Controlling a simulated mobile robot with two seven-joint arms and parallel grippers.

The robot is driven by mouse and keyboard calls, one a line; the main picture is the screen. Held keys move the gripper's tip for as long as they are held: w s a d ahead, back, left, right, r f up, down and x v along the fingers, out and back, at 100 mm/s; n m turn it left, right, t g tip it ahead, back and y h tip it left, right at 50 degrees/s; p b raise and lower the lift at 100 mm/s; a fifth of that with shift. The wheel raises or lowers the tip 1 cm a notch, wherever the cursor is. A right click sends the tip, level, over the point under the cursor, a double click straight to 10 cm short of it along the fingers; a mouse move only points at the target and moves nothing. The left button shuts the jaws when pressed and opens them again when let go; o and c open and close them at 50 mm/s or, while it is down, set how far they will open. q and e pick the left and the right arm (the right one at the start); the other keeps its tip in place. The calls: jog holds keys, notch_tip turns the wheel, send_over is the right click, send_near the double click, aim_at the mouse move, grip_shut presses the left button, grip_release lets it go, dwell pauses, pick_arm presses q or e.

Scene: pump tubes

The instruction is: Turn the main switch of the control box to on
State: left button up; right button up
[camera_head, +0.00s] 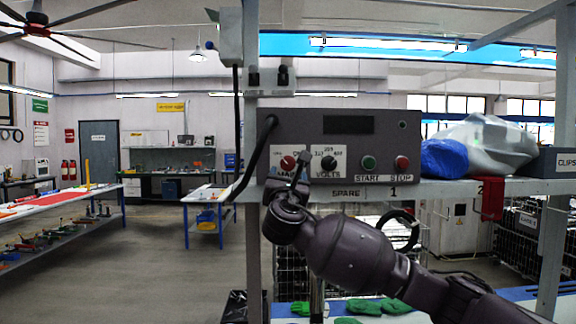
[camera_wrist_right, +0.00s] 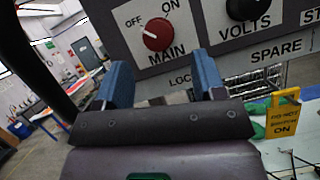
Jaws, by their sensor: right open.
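The control box (camera_head: 340,145) is a grey panel on the shelf. Its main switch is a round red knob (camera_head: 288,162), also in the right wrist view (camera_wrist_right: 158,34), labelled MAIN with OFF at upper left and ON at upper right. A small white mark shows on the knob's left side, towards OFF. My right gripper (camera_head: 300,168) is in front of the panel by the knob. In the right wrist view its blue fingers (camera_wrist_right: 163,78) are spread and empty, one on each side below the knob, with no visible contact. My left gripper is not in view.
Right of the main switch are a black VOLTS knob (camera_head: 328,163), a green START button (camera_head: 368,162) and a red STOP button (camera_head: 401,163). A yellow DO NOT SWITCH ON tag (camera_wrist_right: 284,117) is right of my gripper. A grey post (camera_head: 251,100) stands left of the box.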

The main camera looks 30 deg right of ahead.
aim_at(288, 167)
jog(key=shift+p+x, duration=0.65)
jog(key=shift+x, duration=2.05)
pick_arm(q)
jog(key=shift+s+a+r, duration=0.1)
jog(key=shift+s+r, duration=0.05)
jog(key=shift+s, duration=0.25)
pick_arm(e)
jog(key=shift+w, duration=0.1)
jog(key=c, duration=0.9)
